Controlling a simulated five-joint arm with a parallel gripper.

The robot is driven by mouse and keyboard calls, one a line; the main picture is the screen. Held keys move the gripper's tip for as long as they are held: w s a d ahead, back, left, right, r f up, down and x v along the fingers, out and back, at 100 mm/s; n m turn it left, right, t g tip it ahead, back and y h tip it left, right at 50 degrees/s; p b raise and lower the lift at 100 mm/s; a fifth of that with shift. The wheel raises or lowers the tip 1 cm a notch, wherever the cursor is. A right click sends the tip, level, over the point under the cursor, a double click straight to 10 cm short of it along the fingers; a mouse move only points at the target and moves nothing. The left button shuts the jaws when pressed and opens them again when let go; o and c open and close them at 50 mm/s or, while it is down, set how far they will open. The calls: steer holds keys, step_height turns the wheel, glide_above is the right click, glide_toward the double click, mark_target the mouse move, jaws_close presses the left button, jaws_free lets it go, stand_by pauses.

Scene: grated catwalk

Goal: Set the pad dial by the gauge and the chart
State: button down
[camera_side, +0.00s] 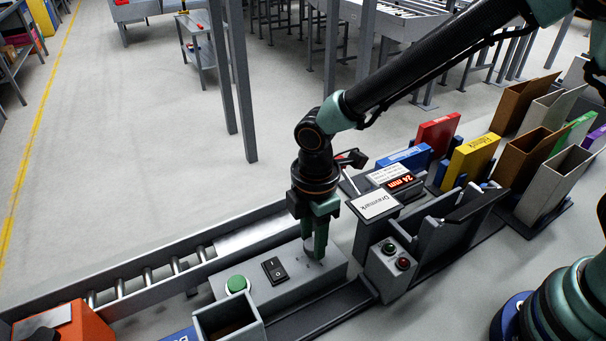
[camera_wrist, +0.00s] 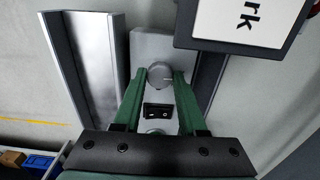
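The pad dial, a round grey knob (camera_wrist: 160,76), sits on top of a grey control box (camera_side: 325,277). In the side view it is mostly hidden behind my fingers. My gripper (camera_side: 312,248) points down over the dial. The gauge, a small display (camera_side: 401,182), reads "24 mm" in red. A white card with small print (camera_side: 384,174), perhaps the chart, stands beside it; its text is too small to read.
The box also carries a black rocker switch (camera_side: 274,270) and a green button (camera_side: 237,284). A sign reading like "Dramark" (camera_side: 376,204) stands close to my gripper's right. A roller conveyor (camera_side: 160,273) runs behind. Upright coloured binders (camera_side: 470,158) stand at right.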

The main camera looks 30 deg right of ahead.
steer(key=shift+m, duration=0.3)
steer(key=m, duration=0.3)
steer(key=shift+m, duration=2.6)
steer(key=shift+c, duration=2.3)
jaws_free()
steer(key=shift+r, duration=0.15)
step_height(320, 180, up, 12)
